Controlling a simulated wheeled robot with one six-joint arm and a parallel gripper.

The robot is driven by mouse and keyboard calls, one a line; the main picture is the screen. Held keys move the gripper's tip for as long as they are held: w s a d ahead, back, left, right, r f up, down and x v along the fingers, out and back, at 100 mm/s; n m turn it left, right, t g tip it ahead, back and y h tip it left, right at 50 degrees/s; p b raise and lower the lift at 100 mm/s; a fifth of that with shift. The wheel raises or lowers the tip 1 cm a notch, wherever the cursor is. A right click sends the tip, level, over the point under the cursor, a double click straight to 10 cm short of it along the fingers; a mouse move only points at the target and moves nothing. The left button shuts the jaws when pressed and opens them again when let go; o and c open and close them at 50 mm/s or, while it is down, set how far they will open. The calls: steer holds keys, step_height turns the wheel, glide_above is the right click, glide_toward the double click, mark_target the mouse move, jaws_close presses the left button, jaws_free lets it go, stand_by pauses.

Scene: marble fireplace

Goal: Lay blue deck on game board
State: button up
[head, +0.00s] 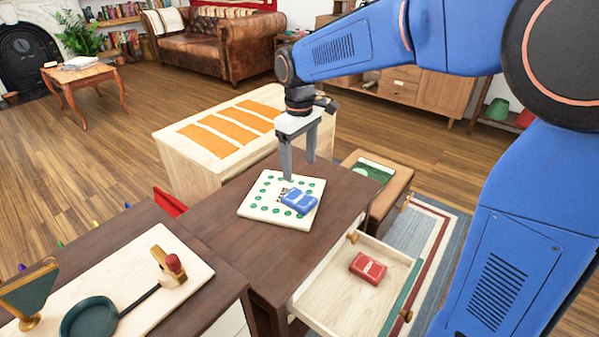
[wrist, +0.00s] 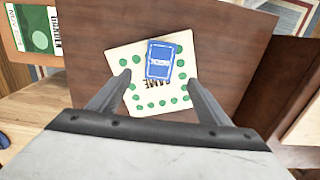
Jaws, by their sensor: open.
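The blue deck (head: 299,202) lies on the cream game board (head: 258,208), near the board's right edge in the head view. The board has a ring of green dots and sits on a dark brown table. In the wrist view the deck (wrist: 159,59) rests flat on the board (wrist: 118,55), partly covering the dark lettering at its middle. My gripper (head: 300,170) points down above the board. Its fingers are open and apart from the deck. In the wrist view the gripper (wrist: 158,80) has its fingertips on either side of the deck, with nothing between them held.
A red deck (head: 367,268) lies in an open drawer (head: 335,291) at the front right. A light cabinet top (head: 180,125) with orange strips stands behind. A brown stool (head: 392,188) with a green item stands right. A cream board (head: 130,290) with a green pan is front left.

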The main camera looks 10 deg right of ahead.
steer(key=s+d+r+m+t, duration=0.2)
steer(key=s+d+r+m, duration=0.2)
steer(key=s+d, duration=0.85)
steer(key=s+d+f+m+t, duration=0.1)
steer(key=s+d+f+m, duration=0.1)
steer(key=s+d, duration=0.2)
steer(key=s+d+f+m+t, duration=0.1)
steer(key=s+d+f+m, duration=0.2)
steer(key=s, duration=0.7)
steer(key=shift+s+d+t, duration=0.4)
steer(key=shift+d, duration=0.25)
